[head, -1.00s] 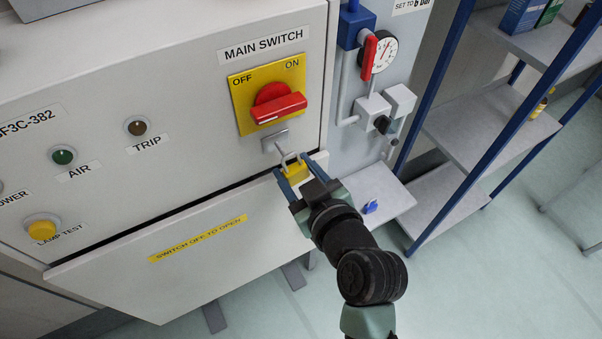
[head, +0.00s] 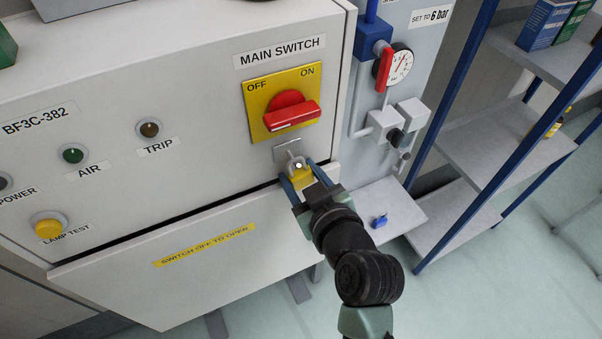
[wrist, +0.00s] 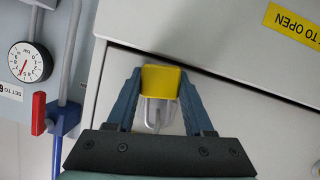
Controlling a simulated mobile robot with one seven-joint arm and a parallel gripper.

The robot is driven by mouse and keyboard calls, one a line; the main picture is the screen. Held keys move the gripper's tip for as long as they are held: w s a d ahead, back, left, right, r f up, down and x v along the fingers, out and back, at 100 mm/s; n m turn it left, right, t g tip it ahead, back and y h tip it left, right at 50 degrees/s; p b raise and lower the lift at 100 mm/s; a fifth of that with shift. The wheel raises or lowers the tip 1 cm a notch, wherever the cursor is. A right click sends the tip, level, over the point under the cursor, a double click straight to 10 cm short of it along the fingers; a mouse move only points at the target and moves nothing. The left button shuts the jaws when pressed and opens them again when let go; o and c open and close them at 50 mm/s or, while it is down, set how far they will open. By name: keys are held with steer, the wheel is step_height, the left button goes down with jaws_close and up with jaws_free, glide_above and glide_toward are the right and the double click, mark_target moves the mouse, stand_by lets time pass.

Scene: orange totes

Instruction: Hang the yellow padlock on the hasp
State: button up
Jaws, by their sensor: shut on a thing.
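The yellow padlock (head: 301,181) is between the blue fingers of my gripper (head: 299,178), just below the hasp (head: 287,150) under the main switch. My gripper is shut on the padlock's body. In the wrist view the yellow body (wrist: 160,82) sits between the fingertips of my gripper (wrist: 159,80), with its grey shackle (wrist: 144,110) showing below it in the picture. The shackle overlaps the hasp's protruding part in the head view. I cannot tell whether the shackle is around it or only in front of it.
The red rotary switch (head: 291,110) on its yellow plate is above the hasp. A drawer-like lower panel (head: 200,285) juts out below. A grey ledge (head: 400,205) with a small blue object (head: 379,221) is to the right, under the gauge (head: 400,66) and valves.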

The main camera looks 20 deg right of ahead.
steer(key=o, duration=1.4)
steer(key=shift+c, duration=0.2)
steer(key=shift+s, duration=0.15)
steer(key=shift+s+r+b, duration=0.1)
steer(key=shift+s+b, duration=0.15)
steer(key=shift+b, duration=0.05)
steer(key=v, duration=1.2)
steer(key=shift+b, duration=0.35)
